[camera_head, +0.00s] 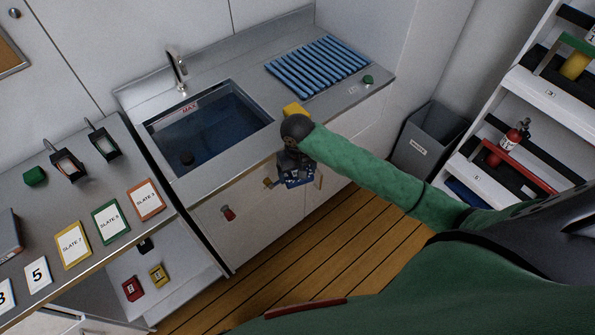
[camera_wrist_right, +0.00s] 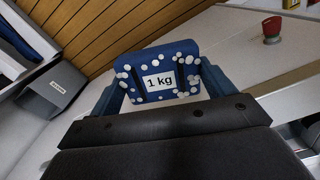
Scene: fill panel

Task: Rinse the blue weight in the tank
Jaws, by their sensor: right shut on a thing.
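The blue weight (camera_wrist_right: 158,68) has a white "1 kg" label and many whitish spots on its face. My right gripper (camera_head: 294,168) is shut on it. In the head view the blue weight (camera_head: 297,178) hangs in front of the counter's front edge, right of the tank and outside it, partly covered by my wrist. The tank (camera_head: 258,122) is a steel basin sunk in the counter, with dark blue water and a red "MAX" mark on its far wall. A small dark round spot shows in the water. My left gripper is not in view.
A tap (camera_head: 177,72) stands behind the tank. A blue slatted rack (camera_head: 318,66) and a green knob (camera_head: 368,79) are to its right. A yellow block (camera_head: 293,108) sits beside my wrist. A red knob (camera_head: 228,213) juts from the cabinet front. A grey bin (camera_head: 425,140) stands right.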

